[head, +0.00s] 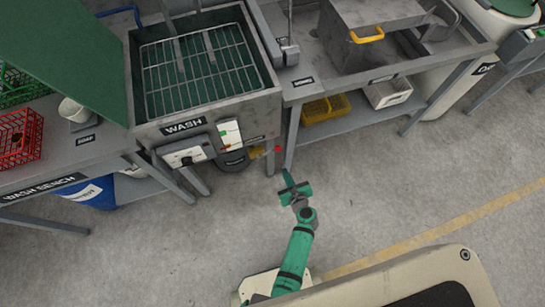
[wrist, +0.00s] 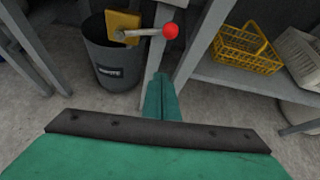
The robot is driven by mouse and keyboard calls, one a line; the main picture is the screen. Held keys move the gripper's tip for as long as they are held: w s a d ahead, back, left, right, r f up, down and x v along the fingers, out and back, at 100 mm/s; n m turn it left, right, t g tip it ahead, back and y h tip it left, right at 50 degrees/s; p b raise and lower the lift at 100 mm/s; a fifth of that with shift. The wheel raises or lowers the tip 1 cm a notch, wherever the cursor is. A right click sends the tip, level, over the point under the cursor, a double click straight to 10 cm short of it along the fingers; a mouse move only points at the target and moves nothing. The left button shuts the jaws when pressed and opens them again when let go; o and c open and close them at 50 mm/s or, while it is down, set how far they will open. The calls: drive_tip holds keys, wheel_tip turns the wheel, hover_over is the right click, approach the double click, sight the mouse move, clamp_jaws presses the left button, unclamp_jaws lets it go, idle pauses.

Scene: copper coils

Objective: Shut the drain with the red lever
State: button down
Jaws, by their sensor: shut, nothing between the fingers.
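The drain's red lever is a grey rod with a red ball knob (wrist: 171,31), sticking out to the right from a brass-coloured valve body (wrist: 123,27) in the wrist view. In the head view the red knob (head: 278,149) shows small, below the wash sink (head: 262,92) at its front right. My gripper (head: 288,176) is in front of and below the lever, apart from it. Its green fingers (wrist: 160,97) are shut together with nothing between them, pointing toward the area under the knob.
A grey bucket (wrist: 112,62) stands under the valve. A table leg (wrist: 190,45) is close beside the lever. A yellow basket (wrist: 245,50) sits on the lower shelf to the right. The floor (head: 385,185) in front is clear.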

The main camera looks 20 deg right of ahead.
drive_tip(key=w+m, duration=0.1)
drive_tip(key=w, duration=0.8)
drive_tip(key=shift+a, duration=0.25)
idle(0.5)
